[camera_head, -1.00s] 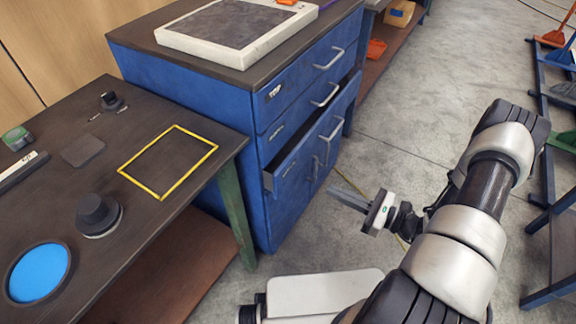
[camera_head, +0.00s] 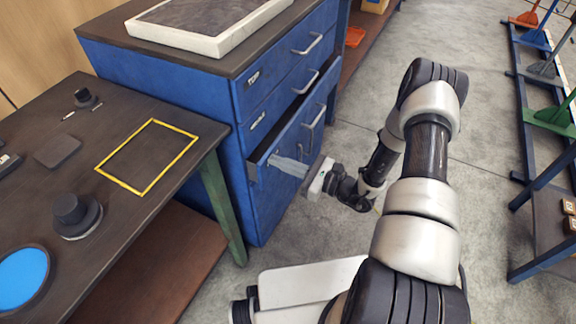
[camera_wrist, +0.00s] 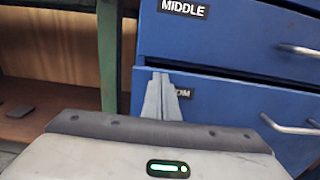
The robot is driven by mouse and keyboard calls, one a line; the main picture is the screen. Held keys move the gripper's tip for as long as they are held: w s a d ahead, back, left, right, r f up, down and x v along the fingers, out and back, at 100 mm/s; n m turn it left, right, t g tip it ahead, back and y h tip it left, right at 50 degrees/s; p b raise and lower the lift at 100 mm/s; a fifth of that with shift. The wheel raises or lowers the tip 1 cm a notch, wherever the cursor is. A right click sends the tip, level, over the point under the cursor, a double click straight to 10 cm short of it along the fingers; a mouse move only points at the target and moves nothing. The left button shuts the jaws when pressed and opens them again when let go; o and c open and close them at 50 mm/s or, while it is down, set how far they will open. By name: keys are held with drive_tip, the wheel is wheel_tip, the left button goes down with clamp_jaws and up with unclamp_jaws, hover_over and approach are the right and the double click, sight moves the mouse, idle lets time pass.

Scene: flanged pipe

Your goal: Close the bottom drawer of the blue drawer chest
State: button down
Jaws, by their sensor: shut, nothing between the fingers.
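The blue drawer chest (camera_head: 165,95) stands beyond the work table. Its bottom drawer (camera_head: 300,139) sticks out partway, with a dark gap above its front. In the wrist view the bottom drawer (camera_wrist: 225,115) shows below the drawer labelled MIDDLE, and its own label is partly hidden by my fingers. My gripper (camera_head: 273,160) is shut and empty, its fingers pointing at the left part of the bottom drawer's front. In the wrist view the fingertips (camera_wrist: 160,76) overlap the drawer's top edge near the label; I cannot tell if they touch it.
The work table (camera_head: 110,215) with a yellow outlined square (camera_head: 148,157) and a dark knob (camera_head: 75,215) is at the left. A framed slab (camera_head: 205,22) lies on the chest. A blue rack (camera_head: 522,110) stands at the right.

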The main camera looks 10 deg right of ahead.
sight(265, 154)
drive_tip(key=shift+w, duration=0.1)
drive_tip(key=x, duration=0.4)
drive_tip(key=shift+w+a+b, duration=0.1)
drive_tip(key=shift+a+b, duration=0.2)
drive_tip(key=shift+b, duration=0.05)
drive_tip(key=shift+r, duration=0.1)
drive_tip(key=shift+w+a, duration=0.1)
